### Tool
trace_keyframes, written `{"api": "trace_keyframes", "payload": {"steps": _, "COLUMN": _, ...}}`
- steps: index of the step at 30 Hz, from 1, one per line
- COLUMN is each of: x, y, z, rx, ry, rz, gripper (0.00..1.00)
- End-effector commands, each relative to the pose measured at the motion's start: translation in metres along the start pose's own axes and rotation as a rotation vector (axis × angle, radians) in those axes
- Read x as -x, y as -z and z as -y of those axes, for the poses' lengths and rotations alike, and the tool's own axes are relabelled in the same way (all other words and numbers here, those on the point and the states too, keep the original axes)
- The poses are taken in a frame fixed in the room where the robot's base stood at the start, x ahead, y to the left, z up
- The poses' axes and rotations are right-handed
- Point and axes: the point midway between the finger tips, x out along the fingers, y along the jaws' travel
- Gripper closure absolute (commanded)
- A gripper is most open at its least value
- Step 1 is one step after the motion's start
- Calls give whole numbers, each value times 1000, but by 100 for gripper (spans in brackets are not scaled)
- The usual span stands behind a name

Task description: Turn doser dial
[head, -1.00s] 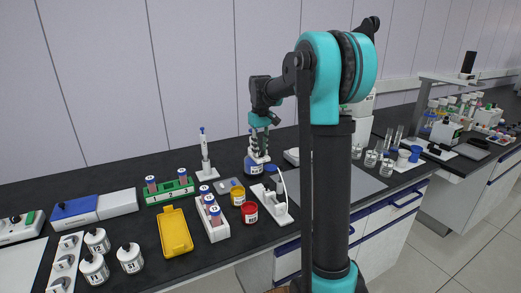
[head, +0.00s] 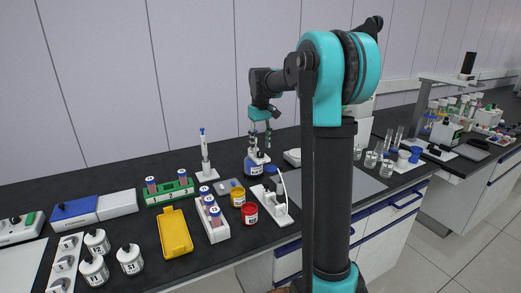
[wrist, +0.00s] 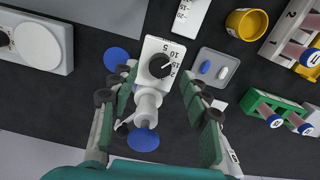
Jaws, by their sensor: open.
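The doser dial (wrist: 161,66) is a black round knob with a pale pointer line, on a white face marked 5, 10, 15 and 20, seen from above in the wrist view. The doser's white neck (wrist: 148,103) sits just below it. In the head view the blue doser bottle (head: 253,166) stands on the bench. My gripper (wrist: 160,90) is open, with one finger on each side of the doser and dark gaps between. In the head view my gripper (head: 260,142) points down over the doser top; whether it touches is unclear.
A grey tray (wrist: 213,68) with a blue and a white piece lies right of the doser. A yellow cup (wrist: 246,24), a green rack (wrist: 275,112) and a white device with a round plate (wrist: 37,46) are around it. A blue disc (wrist: 116,58) lies close left.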

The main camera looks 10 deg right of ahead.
Motion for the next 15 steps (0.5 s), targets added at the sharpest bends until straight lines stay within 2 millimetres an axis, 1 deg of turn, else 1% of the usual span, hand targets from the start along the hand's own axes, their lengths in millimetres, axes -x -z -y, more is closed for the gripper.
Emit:
{"api": "trace_keyframes", "payload": {"steps": 1, "x": 11, "y": 0, "z": 0, "rx": 0, "ry": 0, "rz": 0, "gripper": 53}}
{"api": "trace_keyframes", "payload": {"steps": 3, "x": 26, "y": 0, "z": 0, "rx": 0, "ry": 0, "rz": 0, "gripper": 53}}
{"api": "trace_keyframes", "payload": {"steps": 9, "x": 64, "y": 0, "z": 0, "rx": 0, "ry": 0, "rz": 0, "gripper": 53}}
{"api": "trace_keyframes", "payload": {"steps": 12, "x": 78, "y": 0, "z": 0, "rx": 0, "ry": 0, "rz": 0, "gripper": 53}}
{"api": "trace_keyframes", "payload": {"steps": 15, "x": 86, "y": 0, "z": 0, "rx": 0, "ry": 0, "rz": 0, "gripper": 53}}
